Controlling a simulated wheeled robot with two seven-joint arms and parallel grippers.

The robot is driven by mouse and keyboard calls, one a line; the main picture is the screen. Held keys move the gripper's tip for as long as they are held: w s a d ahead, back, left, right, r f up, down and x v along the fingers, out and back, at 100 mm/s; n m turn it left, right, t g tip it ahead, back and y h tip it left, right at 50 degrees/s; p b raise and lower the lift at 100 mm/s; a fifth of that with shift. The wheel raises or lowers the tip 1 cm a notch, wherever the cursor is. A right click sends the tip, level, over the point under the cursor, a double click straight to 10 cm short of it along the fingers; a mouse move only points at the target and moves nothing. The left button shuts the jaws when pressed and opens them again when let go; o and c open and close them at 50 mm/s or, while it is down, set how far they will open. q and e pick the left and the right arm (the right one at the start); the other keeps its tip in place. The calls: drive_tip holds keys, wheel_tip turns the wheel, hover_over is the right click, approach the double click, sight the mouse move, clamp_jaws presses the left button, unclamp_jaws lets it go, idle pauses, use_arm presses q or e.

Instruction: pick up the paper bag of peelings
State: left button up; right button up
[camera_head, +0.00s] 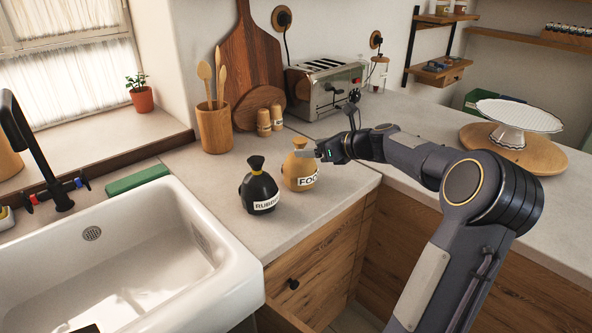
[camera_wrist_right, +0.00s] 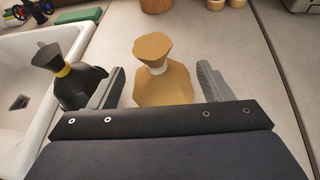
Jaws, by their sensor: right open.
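The tan paper bag (camera_head: 300,170), with a white label reading "FOO" and a tied neck, stands upright on the counter to the right of the sink. In the right wrist view the bag (camera_wrist_right: 160,85) sits between the two fingers. My right gripper (camera_head: 310,155) is at the bag's neck, its jaws apart; in the wrist view the gripper (camera_wrist_right: 160,85) has a finger on each side of the bag with gaps. A black bag (camera_head: 259,190) labelled "RUBB" stands just left; it also shows in the wrist view (camera_wrist_right: 78,78), close to the left finger. My left gripper is not in view.
The white sink (camera_head: 240,280) lies left of the bags. Behind stand a wooden utensil pot (camera_head: 214,128), two small shakers (camera_head: 264,122) and a toaster (camera_head: 325,88). A white cake stand (camera_head: 518,116) is on the right counter. Below the counter a wooden drawer (camera_head: 305,270) shows.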

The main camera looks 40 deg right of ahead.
sight(300, 163)
drive_tip(key=x, duration=0.5)
drive_tip(key=shift+s+f, duration=0.1)
drive_tip(key=shift+f, duration=0.3)
drive_tip(key=shift+c, duration=0.3)
